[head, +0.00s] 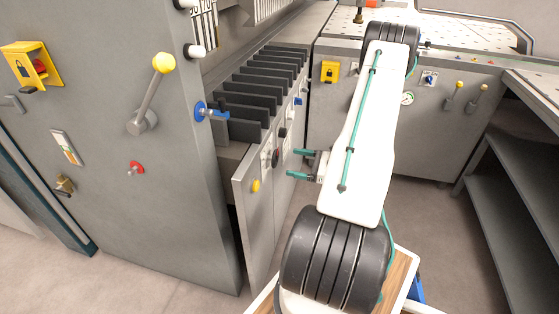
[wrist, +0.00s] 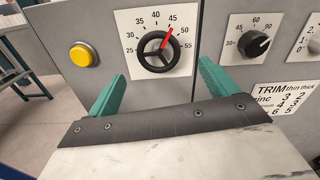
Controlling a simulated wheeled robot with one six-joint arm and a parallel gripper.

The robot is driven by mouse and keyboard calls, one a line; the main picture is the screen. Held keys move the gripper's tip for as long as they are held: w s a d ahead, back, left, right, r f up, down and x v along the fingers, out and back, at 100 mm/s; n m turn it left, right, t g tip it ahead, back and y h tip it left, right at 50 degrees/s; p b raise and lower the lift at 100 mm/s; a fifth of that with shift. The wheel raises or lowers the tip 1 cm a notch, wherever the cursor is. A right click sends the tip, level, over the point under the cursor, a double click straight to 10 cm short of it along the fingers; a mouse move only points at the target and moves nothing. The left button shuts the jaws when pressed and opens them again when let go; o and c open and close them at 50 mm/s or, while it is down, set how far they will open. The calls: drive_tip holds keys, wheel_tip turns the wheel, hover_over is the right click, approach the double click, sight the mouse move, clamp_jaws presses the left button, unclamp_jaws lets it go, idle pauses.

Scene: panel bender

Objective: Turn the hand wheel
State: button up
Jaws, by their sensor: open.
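The hand wheel (wrist: 158,52) is a black ring with spokes on a white dial plate, on the grey machine front. Its red pointer stands near the 45 mark. In the head view the wheel (head: 275,158) is small and seen side-on. My gripper (wrist: 162,70) has two teal fingers spread wide, one at each side below the wheel in the wrist view. Nothing is between them. In the head view my gripper (head: 293,163) is just right of the panel, facing it, with a small gap to the wheel.
A yellow button (wrist: 83,54) is left of the wheel and a black knob (wrist: 256,43) is right of it. A TRIM label (wrist: 285,103) lies below the knob. Black slats (head: 262,88) stand above the panel. Floor is free right of the panel.

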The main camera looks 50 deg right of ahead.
sight(277, 159)
drive_tip(key=x, duration=0.6)
drive_tip(key=shift+w+a, duration=0.15)
drive_tip(key=shift+w, duration=0.05)
drive_tip(key=c, duration=1)
